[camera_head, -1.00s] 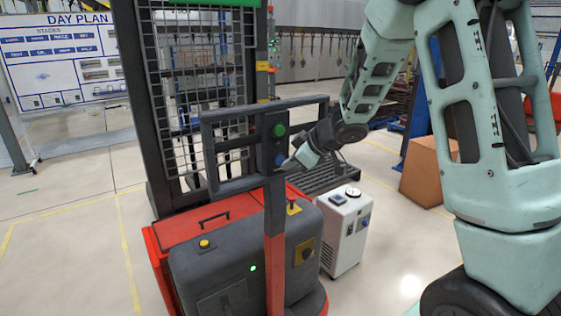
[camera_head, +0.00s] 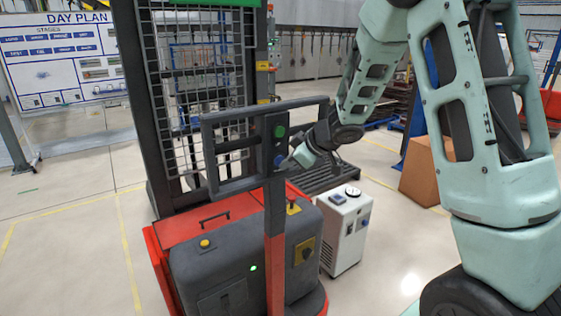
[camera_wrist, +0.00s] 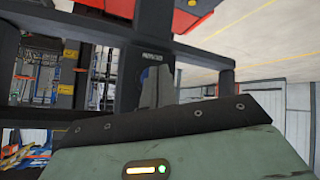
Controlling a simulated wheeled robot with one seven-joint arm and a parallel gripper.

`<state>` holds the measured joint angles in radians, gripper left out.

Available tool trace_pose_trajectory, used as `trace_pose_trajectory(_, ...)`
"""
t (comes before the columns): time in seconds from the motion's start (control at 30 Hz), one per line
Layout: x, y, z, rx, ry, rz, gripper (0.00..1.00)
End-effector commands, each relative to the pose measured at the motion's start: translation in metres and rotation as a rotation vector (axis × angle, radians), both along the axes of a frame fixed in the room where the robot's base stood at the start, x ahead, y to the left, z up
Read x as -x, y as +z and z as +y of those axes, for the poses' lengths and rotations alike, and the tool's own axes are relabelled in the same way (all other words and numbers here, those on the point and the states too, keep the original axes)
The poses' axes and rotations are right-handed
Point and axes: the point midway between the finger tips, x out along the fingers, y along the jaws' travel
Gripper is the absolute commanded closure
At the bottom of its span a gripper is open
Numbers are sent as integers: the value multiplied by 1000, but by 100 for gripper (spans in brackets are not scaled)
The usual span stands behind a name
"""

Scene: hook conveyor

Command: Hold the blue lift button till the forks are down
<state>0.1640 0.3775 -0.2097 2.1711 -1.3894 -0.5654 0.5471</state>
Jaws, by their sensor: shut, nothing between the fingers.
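The blue lift button (camera_head: 279,160) sits on the dark control post of the red and grey stacker, below a green button (camera_head: 280,131). My gripper (camera_head: 292,162) is shut and empty, with its tip at the right edge of the blue button in the head view. In the wrist view the shut fingers (camera_wrist: 158,88) point at the control panel and cover most of the button; a little blue (camera_wrist: 144,74) shows beside them. I cannot tell from the views whether the button is pressed in. The forks are hidden behind the stacker's body and mast (camera_head: 132,100).
A grey handle frame (camera_head: 222,190) surrounds the control post, close to my gripper. A white cabinet (camera_head: 346,232) and a dark slatted pallet (camera_head: 325,178) stand right of the stacker. A cardboard box (camera_head: 422,172) stands near my arm. The floor at left is clear.

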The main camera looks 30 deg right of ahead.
Motion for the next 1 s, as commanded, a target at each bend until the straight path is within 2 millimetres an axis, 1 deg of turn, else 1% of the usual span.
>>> trace_pose_trajectory(1.0,-9,0,1,0,0,0,100)
